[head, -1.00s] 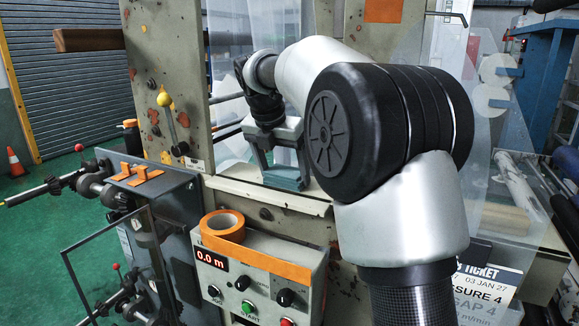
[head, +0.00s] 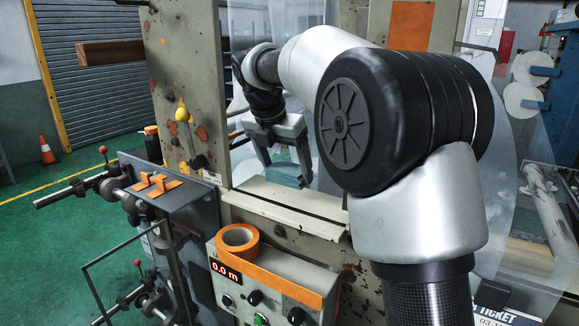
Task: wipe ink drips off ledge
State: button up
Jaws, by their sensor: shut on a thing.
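The pale ledge (head: 282,205) runs across the front of the machine opening, with a dark line along its length. I cannot make out separate ink drips on it at this size. My gripper (head: 287,172) points down at the opening, over or just behind the ledge. It is shut on a small teal-grey pad (head: 286,172), partly hidden between the fingers. The pad's underside shows no clear contact with the ledge.
A yellow-knobbed lever (head: 183,113) stands on the left machine frame. A grey unit with rods and a clear panel (head: 130,265) is at lower left.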

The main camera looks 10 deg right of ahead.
jog(key=shift+r+p, duration=1.35)
jog(key=shift+r, duration=0.25)
